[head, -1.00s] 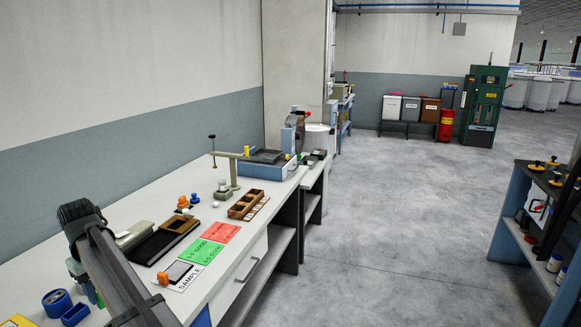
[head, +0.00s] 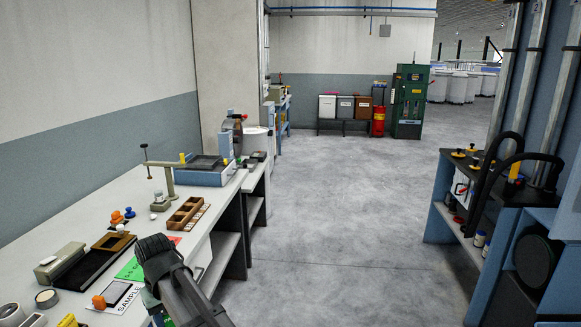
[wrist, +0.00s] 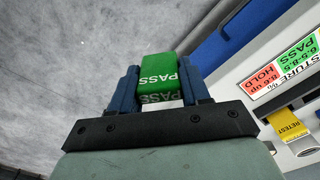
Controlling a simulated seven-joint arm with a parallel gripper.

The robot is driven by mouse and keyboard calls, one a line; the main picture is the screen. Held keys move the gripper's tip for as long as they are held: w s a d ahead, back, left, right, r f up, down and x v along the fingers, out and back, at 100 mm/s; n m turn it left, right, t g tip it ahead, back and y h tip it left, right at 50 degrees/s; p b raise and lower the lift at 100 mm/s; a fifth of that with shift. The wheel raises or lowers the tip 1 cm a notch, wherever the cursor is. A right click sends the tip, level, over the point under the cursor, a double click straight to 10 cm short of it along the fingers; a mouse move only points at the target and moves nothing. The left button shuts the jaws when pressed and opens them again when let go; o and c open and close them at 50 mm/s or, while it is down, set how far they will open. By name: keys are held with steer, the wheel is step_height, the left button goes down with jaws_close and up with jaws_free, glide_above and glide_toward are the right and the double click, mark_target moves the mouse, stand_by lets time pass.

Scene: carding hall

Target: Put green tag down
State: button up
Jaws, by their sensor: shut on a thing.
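The green tag (wrist: 160,72) is a small block with PASS lettered on its faces. In the wrist view, the blue fingers of my gripper (wrist: 161,88) are shut on it from both sides. Grey floor shows behind the tag, and the bench side lies to the right. In the head view my arm covers the near front edge of the bench (head: 110,215), and the tag cannot be made out there. A green card (head: 131,269) lies flat on the bench, partly behind my arm.
In the wrist view, a yellow RETEST tag (wrist: 289,125) lies by a card with green PASS and red HOLD areas (wrist: 283,72). In the head view, a SAMPLE card (head: 130,296), brown tray (head: 187,213) and black tray (head: 82,270) occupy the bench.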

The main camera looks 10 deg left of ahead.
steer(key=w+d+f+m, duration=0.1)
steer(key=w+d+m, duration=0.2)
steer(key=d, duration=1.4)
steer(key=w+d+f+m, duration=0.2)
steer(key=w+d, duration=0.6)
steer(key=d, duration=1)
steer(key=w+d+f+m, duration=0.2)
steer(key=w+d+m, duration=0.3)
steer(key=d, duration=1.3)
steer(key=shift+w+d, duration=0.15)
steer(key=shift+d, duration=0.1)
steer(key=shift+a, duration=0.1)
